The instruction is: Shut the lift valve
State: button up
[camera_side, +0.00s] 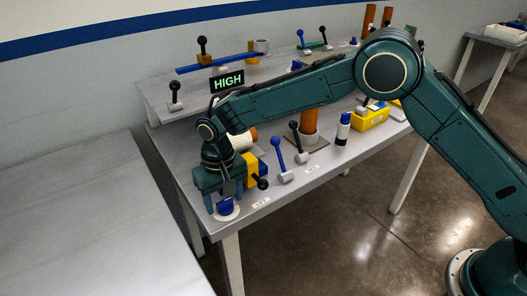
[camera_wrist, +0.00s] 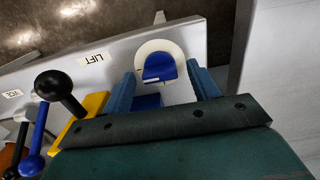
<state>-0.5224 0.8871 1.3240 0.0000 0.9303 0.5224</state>
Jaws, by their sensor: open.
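A blue piece on a round white base (camera_side: 226,208) stands at the table's front left corner, close to the LIFT label (camera_side: 261,203). In the wrist view the blue piece (camera_wrist: 160,68) shows between my fingers, with the LIFT label (camera_wrist: 93,58) to its left. I cannot tell for certain whether it is the lift valve or whether it is open or shut. My gripper (camera_side: 223,196) is open and points down over it, one blue finger on each side. In the wrist view my gripper (camera_wrist: 163,86) shows no clear contact. My gripper hides part of the piece.
A black-knobbed lever (camera_side: 262,183) by a yellow block (camera_side: 251,170) stands close to my gripper. A blue lever (camera_side: 279,155), a black lever (camera_side: 296,132) and a dark bottle (camera_side: 343,129) stand farther right. A sign (camera_side: 228,82) reads HIGH. The grey table (camera_side: 80,220) at left is bare.

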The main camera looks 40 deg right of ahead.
jog(key=shift+f, duration=0.2)
jog(key=c, duration=1)
